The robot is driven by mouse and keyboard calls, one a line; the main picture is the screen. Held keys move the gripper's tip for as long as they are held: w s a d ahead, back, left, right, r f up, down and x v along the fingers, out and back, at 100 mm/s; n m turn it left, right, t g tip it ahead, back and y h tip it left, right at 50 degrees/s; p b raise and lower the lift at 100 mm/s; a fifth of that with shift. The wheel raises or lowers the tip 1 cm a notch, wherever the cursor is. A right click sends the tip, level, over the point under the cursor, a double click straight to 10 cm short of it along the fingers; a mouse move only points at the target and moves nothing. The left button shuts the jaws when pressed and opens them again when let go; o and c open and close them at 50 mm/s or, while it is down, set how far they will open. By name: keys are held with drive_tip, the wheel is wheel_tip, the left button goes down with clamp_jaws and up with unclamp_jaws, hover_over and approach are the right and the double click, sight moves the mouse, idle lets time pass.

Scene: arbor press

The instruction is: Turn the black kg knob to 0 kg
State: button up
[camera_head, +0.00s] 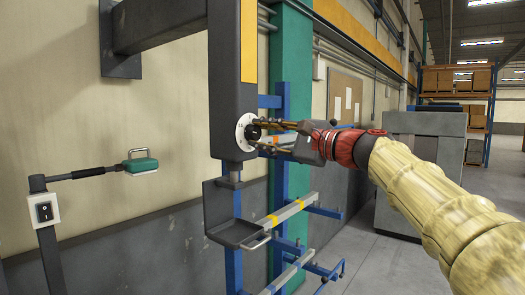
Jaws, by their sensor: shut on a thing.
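The black kg knob (253,132) sits in the middle of a round white dial (241,131) on the dark press column (226,75). The dial's marks are too small to read, so the knob's setting cannot be told. My gripper (256,134) comes in from the right, with its fingers at the knob. One finger is above and one below, and they are shut on the knob. The fingers partly cover the dial's right side.
A dark tray (228,232) is below the press ram. A lever with a green pad (141,165) and a switch box (44,210) stand at the left. Blue racks with metal bars (290,213) stand behind my gripper. A grey cabinet (393,200) is at the right.

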drive_tip(key=n+b, duration=0.3)
drive_tip(key=n, duration=0.1)
drive_tip(key=shift+w+f+n+g+b, duration=0.1)
drive_tip(key=shift+f+n+g+b, duration=0.1)
drive_tip(key=shift+n+g+b, duration=0.15)
drive_tip(key=shift+r+n+y+b, duration=0.15)
drive_tip(key=shift+n+y+b, duration=0.15)
drive_tip(key=shift+n+b, duration=1.4)
drive_tip(key=shift+n+p, duration=0.4)
drive_tip(key=shift+n, duration=0.35)
drive_tip(key=o, duration=1.1)
drive_tip(key=shift+r, duration=0.1)
drive_tip(key=shift+d, duration=0.1)
drive_tip(key=v, duration=1.2)
